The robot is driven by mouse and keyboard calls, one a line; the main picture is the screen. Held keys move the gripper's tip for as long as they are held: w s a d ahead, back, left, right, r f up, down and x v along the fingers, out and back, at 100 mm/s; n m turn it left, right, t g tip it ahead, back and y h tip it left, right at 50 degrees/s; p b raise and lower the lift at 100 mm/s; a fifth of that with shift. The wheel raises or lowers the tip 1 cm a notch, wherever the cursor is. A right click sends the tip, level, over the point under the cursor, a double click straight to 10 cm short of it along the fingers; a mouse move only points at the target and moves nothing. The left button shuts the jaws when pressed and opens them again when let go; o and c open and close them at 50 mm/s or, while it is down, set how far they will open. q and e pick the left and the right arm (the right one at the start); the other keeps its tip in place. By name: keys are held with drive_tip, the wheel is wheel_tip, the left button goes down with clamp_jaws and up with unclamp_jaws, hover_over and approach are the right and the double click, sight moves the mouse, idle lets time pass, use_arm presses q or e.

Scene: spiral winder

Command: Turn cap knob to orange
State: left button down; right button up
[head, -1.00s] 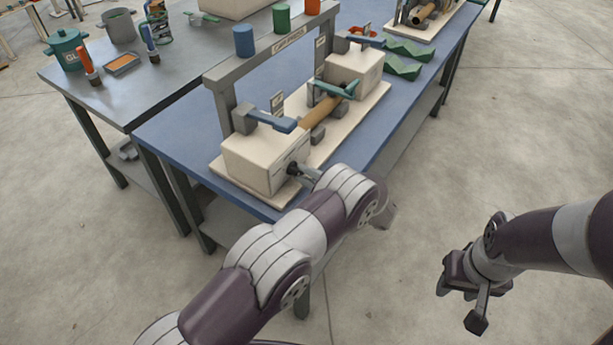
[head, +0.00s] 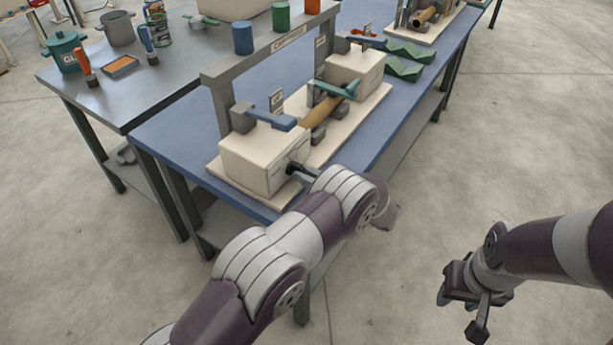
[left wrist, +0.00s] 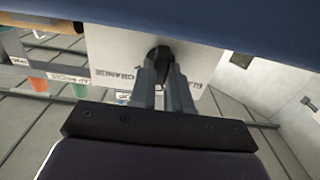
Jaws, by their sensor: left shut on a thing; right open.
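The cap knob (left wrist: 160,54) is a small dark knob on the face of the near cream box (head: 258,160); it also shows in the head view (head: 294,168). My left gripper (head: 308,173) is shut on the knob; its two grey fingers (left wrist: 163,80) close around it in the left wrist view. Lettering reading ORANGE (left wrist: 118,72) is on the box face left of the knob, and partly hidden lettering starting BLU (left wrist: 196,86) is to its right. The knob's pointing direction is hidden by the fingers. My right gripper (head: 463,305) is open and empty above the floor.
A brown roller (head: 320,110) lies between the cream boxes. Green zigzag pieces (head: 404,68) lie behind on the blue table (head: 175,125). Floor at right is clear.

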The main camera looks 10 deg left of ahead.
use_arm(q)
drive_tip(key=m, duration=1.1)
drive_tip(key=shift+m+p, duration=0.3)
drive_tip(key=shift+m, duration=0.1)
idle(0.3)
drive_tip(key=c, duration=1.1)
unclamp_jaws()
drive_tip(key=b+v, duration=0.2)
drive_tip(key=v, duration=1)
drive_tip(key=shift+s+d, duration=0.1)
drive_tip(key=shift+d, duration=0.25)
